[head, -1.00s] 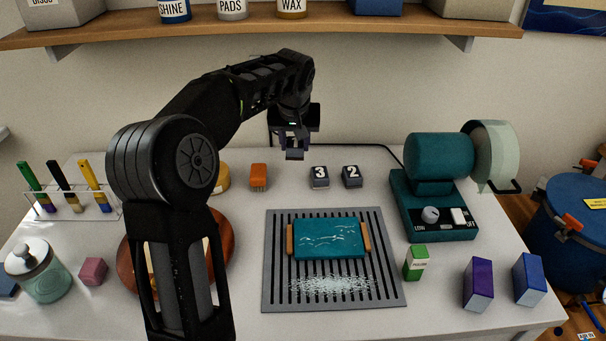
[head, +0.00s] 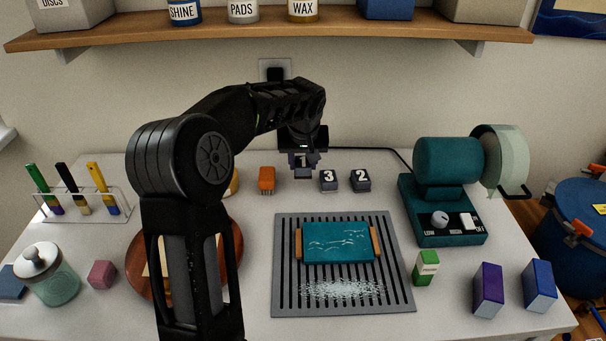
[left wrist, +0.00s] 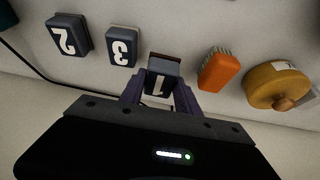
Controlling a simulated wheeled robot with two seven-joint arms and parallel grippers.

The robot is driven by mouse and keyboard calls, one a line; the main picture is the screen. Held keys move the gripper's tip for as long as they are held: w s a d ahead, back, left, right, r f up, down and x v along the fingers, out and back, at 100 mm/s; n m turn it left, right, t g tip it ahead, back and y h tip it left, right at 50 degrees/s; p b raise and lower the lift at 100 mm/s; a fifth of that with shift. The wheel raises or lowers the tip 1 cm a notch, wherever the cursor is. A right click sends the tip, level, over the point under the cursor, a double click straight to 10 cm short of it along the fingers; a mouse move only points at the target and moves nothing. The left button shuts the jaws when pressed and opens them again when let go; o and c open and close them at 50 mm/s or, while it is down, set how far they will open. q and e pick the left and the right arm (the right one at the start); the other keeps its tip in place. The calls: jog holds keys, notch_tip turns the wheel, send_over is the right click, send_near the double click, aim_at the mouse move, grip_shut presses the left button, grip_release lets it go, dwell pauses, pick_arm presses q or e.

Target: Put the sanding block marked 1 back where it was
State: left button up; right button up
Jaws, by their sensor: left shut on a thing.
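My left gripper (head: 303,158) is shut on the dark sanding block marked 1 (head: 303,166), whose white number faces the head camera. The block also shows between the fingers in the left wrist view (left wrist: 160,82). It is left of the sanding block marked 3 (head: 328,181) and the one marked 2 (head: 361,181), which stand side by side at the back of the table. In the left wrist view, block 3 (left wrist: 122,47) and block 2 (left wrist: 69,35) lie left of the held block. I cannot tell whether block 1 touches the table. My right gripper is out of view.
An orange brush (head: 266,180) stands left of the held block, with a gap between. A yellow round tin with a knob (left wrist: 277,85) is beyond it. A slotted grey mat (head: 284,290) with a teal piece (head: 338,242) lies in front. A teal machine (head: 447,165) stands right.

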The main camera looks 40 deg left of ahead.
aim_at(303, 175)
pick_arm(q)
jog(key=shift+f, duration=0.2)
jog(key=shift+f, duration=1.8)
jog(key=shift+f, duration=0.15)
jog(key=o, duration=1)
jog(key=v, duration=1.2)
jog(key=shift+d+b, duration=0.1)
jog(key=shift+b, duration=0.25)
